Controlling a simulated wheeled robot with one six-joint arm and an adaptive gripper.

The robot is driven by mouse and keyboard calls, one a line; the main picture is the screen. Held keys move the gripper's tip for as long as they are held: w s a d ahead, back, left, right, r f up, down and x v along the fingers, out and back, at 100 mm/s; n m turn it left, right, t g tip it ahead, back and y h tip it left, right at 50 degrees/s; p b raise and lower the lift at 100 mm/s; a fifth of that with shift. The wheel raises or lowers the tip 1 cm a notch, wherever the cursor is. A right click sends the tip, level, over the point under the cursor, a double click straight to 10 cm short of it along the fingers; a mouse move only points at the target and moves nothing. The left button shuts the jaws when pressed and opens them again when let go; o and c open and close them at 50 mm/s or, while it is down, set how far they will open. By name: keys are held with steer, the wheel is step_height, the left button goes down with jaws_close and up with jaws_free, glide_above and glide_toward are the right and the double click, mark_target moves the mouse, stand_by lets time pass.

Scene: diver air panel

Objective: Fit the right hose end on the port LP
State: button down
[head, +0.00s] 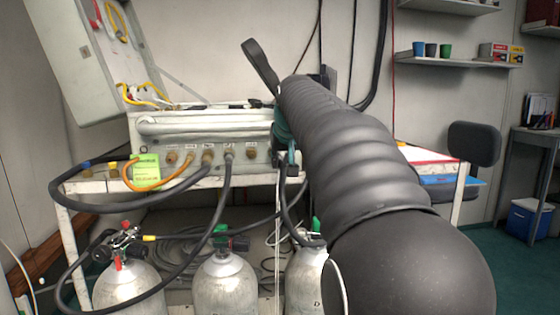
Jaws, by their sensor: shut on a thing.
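The white air panel (200,127) stands on a bench with a row of fittings along its front. A bare brass port (250,156) is at the right of the row, and another bare brass port (171,157) is at the left. The labels are too small to read, so I cannot tell which is LP. My gripper (289,160) is at the panel's right end, mostly hidden by my arm. It is shut on the end of a dark hose (286,199), which hangs below it. The hose end itself is hidden, and I cannot tell whether it touches a port.
Dark hoses (224,190) and an orange hose (150,188) join other fittings. A green tag (146,169) hangs at left. Silver cylinders (225,285) stand below in front. The panel's lid (75,60) is raised. A chair (474,143) and shelves (455,60) are at right.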

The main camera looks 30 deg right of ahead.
steer(key=shift+s, duration=0.1)
stand_by(0.3)
steer(key=shift+s+a+b, duration=0.25)
steer(key=shift+s+b, duration=0.1)
steer(key=shift+s, duration=0.45)
steer(key=shift+s+a+b, duration=0.2)
steer(key=shift+s+b, duration=0.15)
steer(key=shift+s, duration=0.5)
steer(key=shift+s+a+b, duration=0.25)
steer(key=shift+s+b, duration=0.1)
steer(key=shift+s, duration=0.45)
